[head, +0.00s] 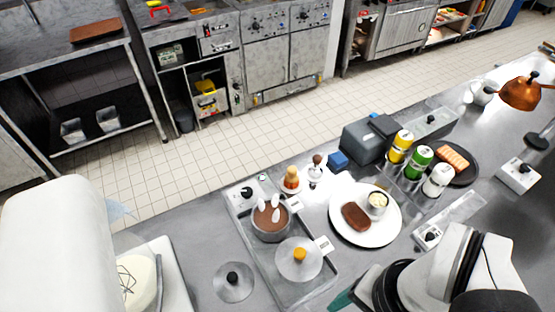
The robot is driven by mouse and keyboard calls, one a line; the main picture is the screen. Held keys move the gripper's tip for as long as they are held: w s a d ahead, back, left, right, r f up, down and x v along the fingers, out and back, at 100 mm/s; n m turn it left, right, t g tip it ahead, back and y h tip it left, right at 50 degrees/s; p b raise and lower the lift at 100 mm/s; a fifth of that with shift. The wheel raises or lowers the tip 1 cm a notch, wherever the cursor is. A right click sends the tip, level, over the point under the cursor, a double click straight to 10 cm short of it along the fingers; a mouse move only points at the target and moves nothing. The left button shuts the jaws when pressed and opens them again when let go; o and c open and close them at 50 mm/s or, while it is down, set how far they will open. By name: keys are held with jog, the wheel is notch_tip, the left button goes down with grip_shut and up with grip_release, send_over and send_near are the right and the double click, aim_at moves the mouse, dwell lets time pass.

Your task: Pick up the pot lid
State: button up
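Two round lids show in the head view. One pale lid with an orange knob (299,260) sits at the front right of a metal tray (262,268); I cannot tell whether a pot is under it. A flatter grey lid with a black knob (233,284) lies on the counter just left of the tray. A pot of brown sauce (270,220) stands uncovered on the tray, with pale utensils in it. My gripper (352,295) is at the bottom edge, right of the tray and apart from both lids. It is mostly cut off, so its opening is unclear.
A white plate (340,222) with a brown piece of food and a small cup is right of the tray. Several bottles (420,160) and a black plate (468,172) stand farther right. A white board (170,285) is at left. Bare counter surrounds the black-knobbed lid.

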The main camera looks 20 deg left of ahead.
jog(key=m+h, duration=0.2)
jog(key=m, duration=1)
send_over(232, 277)
notch_tip(232, 277, down, 4)
notch_tip(232, 277, down, 16)
jog(key=shift+r, duration=0.15)
grip_shut()
